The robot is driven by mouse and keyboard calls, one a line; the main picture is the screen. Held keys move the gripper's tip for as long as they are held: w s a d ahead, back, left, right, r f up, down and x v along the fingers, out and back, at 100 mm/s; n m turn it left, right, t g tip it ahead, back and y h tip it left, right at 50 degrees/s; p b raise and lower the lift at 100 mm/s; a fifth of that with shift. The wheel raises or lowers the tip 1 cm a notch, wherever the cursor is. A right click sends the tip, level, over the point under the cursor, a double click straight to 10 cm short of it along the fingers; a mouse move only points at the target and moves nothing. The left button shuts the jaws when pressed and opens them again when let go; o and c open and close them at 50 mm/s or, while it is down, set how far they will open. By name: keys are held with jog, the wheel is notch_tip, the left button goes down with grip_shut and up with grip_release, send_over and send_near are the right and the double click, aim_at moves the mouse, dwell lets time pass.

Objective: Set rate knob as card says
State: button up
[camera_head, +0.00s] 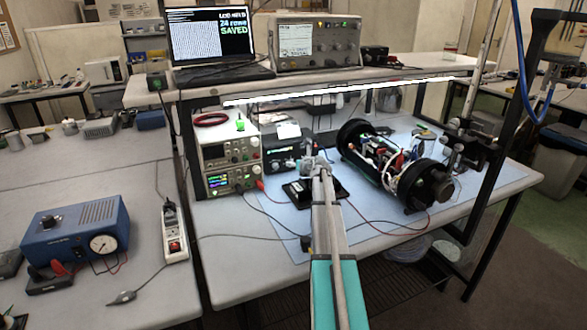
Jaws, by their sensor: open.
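My arm reaches from the bottom of the picture over the lit workbench. My gripper (316,163) is at its far end, small in view, with open jaws and nothing visible between them. It is just right of a small black instrument (279,158) with lit details on its front. A small white paper or card (288,131) is at the top of that instrument; any writing is too small to read. The rate knob cannot be made out for certain, nor its setting. I cannot tell whether the gripper touches anything.
Two stacked bench instruments (231,157) stand left of the black one. A large open cylinder with wiring (386,162) lies to the right. A black flat box (300,191) sits by my arm, and thin cables cross the blue mat (276,228). A shelf (330,77) spans above.

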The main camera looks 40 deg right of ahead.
jog(key=shift+x, duration=1)
grip_shut()
